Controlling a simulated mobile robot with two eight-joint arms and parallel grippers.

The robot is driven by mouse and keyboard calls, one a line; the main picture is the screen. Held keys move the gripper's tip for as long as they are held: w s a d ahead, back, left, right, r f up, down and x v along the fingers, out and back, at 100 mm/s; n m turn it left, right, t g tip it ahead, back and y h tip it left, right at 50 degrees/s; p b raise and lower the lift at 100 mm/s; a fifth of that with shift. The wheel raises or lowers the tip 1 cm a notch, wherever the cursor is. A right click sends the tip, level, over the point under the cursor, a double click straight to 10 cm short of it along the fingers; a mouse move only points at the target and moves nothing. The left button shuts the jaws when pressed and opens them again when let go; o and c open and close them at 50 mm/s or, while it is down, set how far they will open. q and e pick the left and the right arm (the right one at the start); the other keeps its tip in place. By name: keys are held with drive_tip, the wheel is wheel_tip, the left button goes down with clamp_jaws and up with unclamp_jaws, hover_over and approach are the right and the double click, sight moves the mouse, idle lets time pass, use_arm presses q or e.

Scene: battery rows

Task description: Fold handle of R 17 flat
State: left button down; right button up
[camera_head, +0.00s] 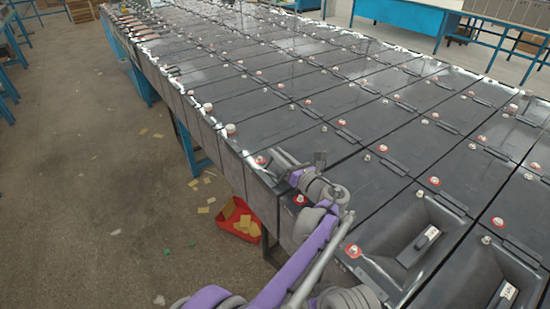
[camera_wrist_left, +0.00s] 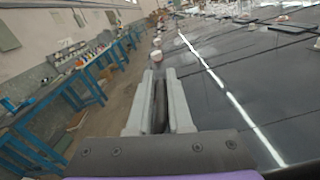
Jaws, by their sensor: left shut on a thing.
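Rows of dark grey batteries (camera_head: 300,62) stand close together, with flat black handles and red or white terminal caps on their tops. My left gripper (camera_head: 312,168) is at the near left edge of the rows. In the left wrist view, the two grey fingers (camera_wrist_left: 160,85) are closed around a thin dark strip (camera_wrist_left: 159,112), which looks like a battery handle. In the head view a small dark piece (camera_head: 320,158) stands up at the fingertips. No number can be read, so I cannot tell which battery is R 17. My right gripper is not in view.
Two near batteries have deep recesses with a labelled handle (camera_head: 428,238) inside. A red bin (camera_head: 240,218) with yellow pieces sits on the floor at the left. Blue benches (camera_head: 395,16) stand at the back. The floor to the left is mostly clear.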

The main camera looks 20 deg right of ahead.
use_arm(q)
drive_tip(key=shift+w+d+f+m, duration=0.15)
drive_tip(key=shift+d+f+m, duration=0.15)
drive_tip(key=shift+m, duration=0.4)
